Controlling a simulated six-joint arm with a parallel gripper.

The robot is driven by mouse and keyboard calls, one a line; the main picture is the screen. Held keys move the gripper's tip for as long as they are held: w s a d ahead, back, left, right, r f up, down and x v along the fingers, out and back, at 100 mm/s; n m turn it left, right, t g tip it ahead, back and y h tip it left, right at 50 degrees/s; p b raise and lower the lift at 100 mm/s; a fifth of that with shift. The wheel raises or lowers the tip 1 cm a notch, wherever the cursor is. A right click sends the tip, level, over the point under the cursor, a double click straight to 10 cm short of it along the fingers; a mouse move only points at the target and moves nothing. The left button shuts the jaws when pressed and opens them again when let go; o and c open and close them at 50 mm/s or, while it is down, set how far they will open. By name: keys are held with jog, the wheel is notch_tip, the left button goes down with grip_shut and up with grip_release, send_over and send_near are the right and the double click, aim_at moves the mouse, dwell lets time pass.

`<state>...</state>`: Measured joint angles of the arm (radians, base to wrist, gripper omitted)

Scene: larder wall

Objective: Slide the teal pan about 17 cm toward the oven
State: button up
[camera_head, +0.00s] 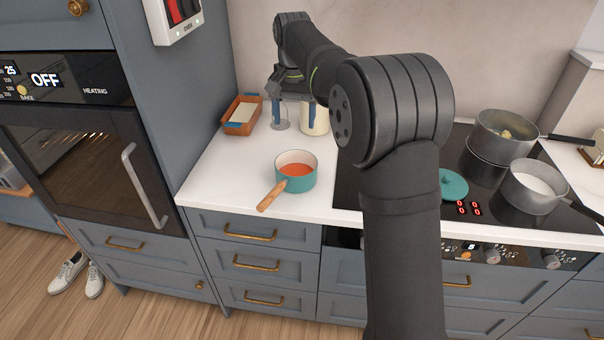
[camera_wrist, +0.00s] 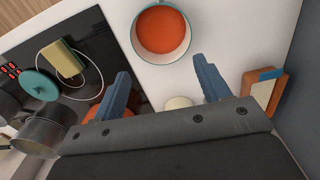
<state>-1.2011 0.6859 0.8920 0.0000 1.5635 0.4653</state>
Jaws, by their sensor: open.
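The teal pan (camera_head: 302,183) stands upright on the white counter, left of the hob, with red-orange contents and a wooden handle pointing toward the front left. In the wrist view the pan (camera_wrist: 139,48) is at the top, cut off by the frame, ahead of the fingertips. My gripper (camera_head: 291,108) is behind the pan, toward the wall, apart from it. Its blue fingers (camera_wrist: 163,84) are spread with nothing between them. The oven (camera_head: 85,150) is at the left, its display reading OFF. The pan's handle is not visible in the wrist view.
A wooden dish with blue ends (camera_head: 241,116) stands by the tall cabinet. The black hob holds grey pots (camera_head: 500,145) and a teal lid (camera_head: 454,184). Counter left of the pan is clear.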

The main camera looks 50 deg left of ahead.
jog(key=w+d+m, duration=0.1)
jog(key=m, duration=0.1)
jog(key=w+d+f+m, duration=0.1)
jog(key=m, duration=0.2)
jog(key=w+d+f+m, duration=0.1)
jog(key=d+m, duration=0.1)
jog(key=shift+w+f+m, duration=0.15)
jog(key=shift+f+m, duration=0.05)
jog(key=shift+m, duration=0.1)
grip_shut()
jog(key=w+d+f+m, duration=0.3)
jog(key=d+f+m, duration=0.15)
jog(key=m, duration=0.55)
jog(key=f, duration=0.9)
jog(key=shift+w+d, duration=0.1)
jog(key=shift+d, duration=0.3)
jog(key=shift+s+a+r, duration=0.15)
jog(key=shift+s+a, duration=0.75)
jog(key=shift+a, duration=0.1)
jog(key=shift+s+a, duration=0.45)
jog(key=shift+a, duration=0.05)
jog(key=shift+a, duration=0.1)
jog(key=s+a, duration=1.2)
jog(key=a, duration=0.1)
jog(key=shift+s+a, duration=0.1)
